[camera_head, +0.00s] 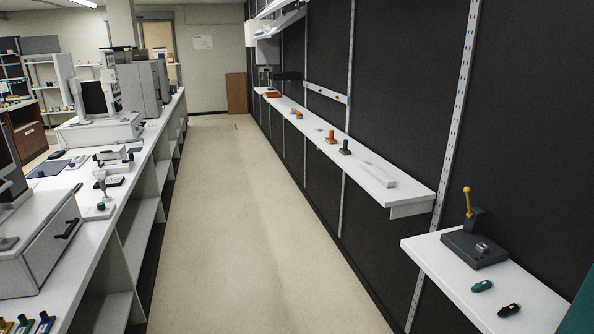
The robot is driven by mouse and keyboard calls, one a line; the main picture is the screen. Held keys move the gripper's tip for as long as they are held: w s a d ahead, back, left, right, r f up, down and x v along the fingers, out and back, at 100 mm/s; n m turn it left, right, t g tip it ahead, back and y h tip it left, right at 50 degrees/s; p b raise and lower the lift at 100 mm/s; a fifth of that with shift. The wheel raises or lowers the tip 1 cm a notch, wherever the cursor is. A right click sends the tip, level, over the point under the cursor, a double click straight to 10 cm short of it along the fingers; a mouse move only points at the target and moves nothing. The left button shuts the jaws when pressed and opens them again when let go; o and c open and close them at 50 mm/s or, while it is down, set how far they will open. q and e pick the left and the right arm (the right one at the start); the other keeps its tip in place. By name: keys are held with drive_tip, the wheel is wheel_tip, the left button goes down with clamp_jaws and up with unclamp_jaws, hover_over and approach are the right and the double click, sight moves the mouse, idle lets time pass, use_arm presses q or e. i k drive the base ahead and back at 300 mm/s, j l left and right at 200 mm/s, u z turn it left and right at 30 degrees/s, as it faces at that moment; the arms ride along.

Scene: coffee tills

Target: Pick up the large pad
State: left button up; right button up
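A flat, dark blue-grey pad (48,168) lies on the left counter (92,235), left of some small white devices. It is small in this view, and I cannot tell for certain that it is the large pad. Neither of my grippers is in view.
White tills (38,245) and monitors (97,97) stand along the left counter. On the right, a wall shelf (400,190) holds small items, and a nearer shelf (525,300) holds a dark lever press (475,246). The aisle floor (240,220) between is clear.

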sight(330, 140)
drive_tip(key=i+j+u, duration=0.2)
drive_tip(key=i, duration=0.7)
drive_tip(key=i+j+u, duration=0.2)
drive_tip(key=i, duration=0.75)
